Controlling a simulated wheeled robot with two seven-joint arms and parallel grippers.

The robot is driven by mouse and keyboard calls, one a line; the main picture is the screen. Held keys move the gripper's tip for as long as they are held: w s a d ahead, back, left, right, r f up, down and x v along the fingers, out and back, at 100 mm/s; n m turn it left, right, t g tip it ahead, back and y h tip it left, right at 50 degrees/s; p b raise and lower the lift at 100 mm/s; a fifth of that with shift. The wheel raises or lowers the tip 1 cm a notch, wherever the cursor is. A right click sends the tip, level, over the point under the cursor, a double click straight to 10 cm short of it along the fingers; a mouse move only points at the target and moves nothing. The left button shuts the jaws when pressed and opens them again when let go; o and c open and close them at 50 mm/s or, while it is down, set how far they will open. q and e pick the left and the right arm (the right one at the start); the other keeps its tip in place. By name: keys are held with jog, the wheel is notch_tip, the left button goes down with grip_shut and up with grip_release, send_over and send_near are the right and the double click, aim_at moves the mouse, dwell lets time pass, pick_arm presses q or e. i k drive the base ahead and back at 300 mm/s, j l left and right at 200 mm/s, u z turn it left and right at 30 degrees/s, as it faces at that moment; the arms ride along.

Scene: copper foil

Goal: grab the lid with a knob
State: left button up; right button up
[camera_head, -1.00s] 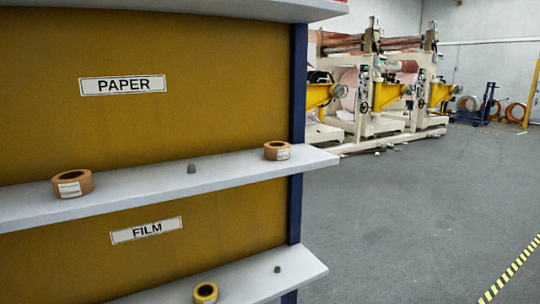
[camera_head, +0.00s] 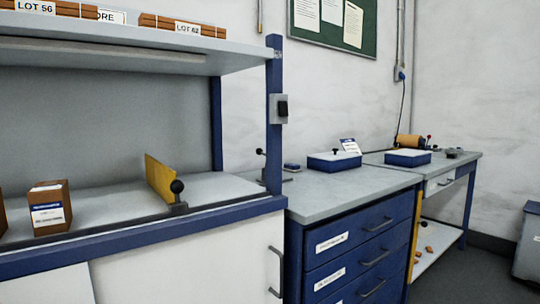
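A blue box with a pale flat top and a small dark knob (camera_head: 335,151) stands on the grey top of the drawer cabinet. The pale top looks like a lid (camera_head: 325,157) lying on the box. A second blue box with a pale top (camera_head: 408,153) stands farther right on the other bench; I cannot tell if it has a knob. Neither of my grippers shows in the head view.
A blue drawer cabinet (camera_head: 355,253) stands beside the workbench (camera_head: 110,208), which carries a brown box (camera_head: 49,208) and a yellow plate (camera_head: 159,178) with a black ball knob. Floor shows at lower right.

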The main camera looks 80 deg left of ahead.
aim_at(336, 154)
jog(key=u, duration=2.2)
jog(key=i+l, duration=0.65)
jog(key=l, duration=0.3)
jog(key=i+l, duration=0.65)
jog(key=l, duration=0.25)
jog(key=i+l, duration=0.35)
jog(key=l, duration=0.15)
jog(key=i+l, duration=0.3)
jog(key=l, duration=0.15)
jog(key=i+l, duration=0.35)
jog(key=l, duration=0.15)
jog(key=i+l, duration=0.3)
jog(key=l, duration=0.15)
jog(key=u, duration=0.05)
